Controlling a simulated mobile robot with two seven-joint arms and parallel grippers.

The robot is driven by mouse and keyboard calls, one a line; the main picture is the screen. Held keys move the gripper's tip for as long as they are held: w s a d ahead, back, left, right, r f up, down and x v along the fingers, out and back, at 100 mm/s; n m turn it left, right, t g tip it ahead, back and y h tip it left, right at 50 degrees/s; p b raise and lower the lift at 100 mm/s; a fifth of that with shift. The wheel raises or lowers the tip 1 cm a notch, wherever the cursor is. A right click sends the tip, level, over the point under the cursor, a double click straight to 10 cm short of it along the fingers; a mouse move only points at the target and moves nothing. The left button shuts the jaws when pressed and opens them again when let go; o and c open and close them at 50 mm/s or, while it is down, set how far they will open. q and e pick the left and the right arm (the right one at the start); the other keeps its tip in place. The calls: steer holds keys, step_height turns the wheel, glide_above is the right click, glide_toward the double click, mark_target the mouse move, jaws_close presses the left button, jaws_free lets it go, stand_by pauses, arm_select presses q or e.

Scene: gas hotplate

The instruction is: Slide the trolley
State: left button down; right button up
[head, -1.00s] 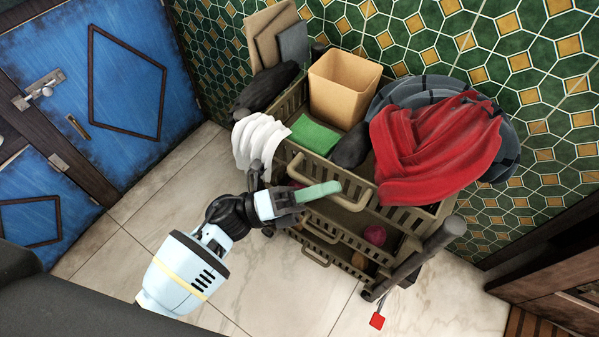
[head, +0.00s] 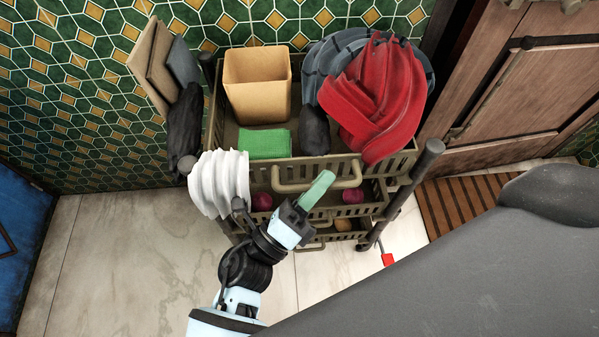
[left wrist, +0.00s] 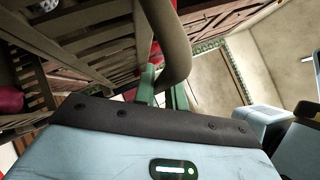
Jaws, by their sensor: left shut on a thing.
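The trolley (head: 398,163) is a dark olive, slatted, tiered cart standing against the tiled wall. Its top basket has a curved front handle (head: 284,187). The fingers hide part of the handle. My right gripper is not in view.
White ribbed items (head: 219,184) hang at the left front corner. A wooden cabinet (head: 515,85) and a slatted mat (head: 475,203) are at right. Tiled floor (head: 110,255) is clear at left.

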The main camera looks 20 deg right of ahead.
arm_select(q)
steer(key=shift+s+d, duration=0.15)
steer(key=shift+d, duration=0.05)
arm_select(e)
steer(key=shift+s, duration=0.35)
arm_select(q)
steer(key=c, duration=1.5)
jaws_free()
steer(key=shift+o, duration=0.2)
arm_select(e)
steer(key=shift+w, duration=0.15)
arm_select(q)
steer(key=shift+a, duration=0.1)
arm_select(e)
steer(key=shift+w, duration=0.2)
arm_select(q)
steer(key=shift+a+f, duration=0.25)
steer(key=shift+a, duration=0.05)
steer(key=v, duration=0.7)
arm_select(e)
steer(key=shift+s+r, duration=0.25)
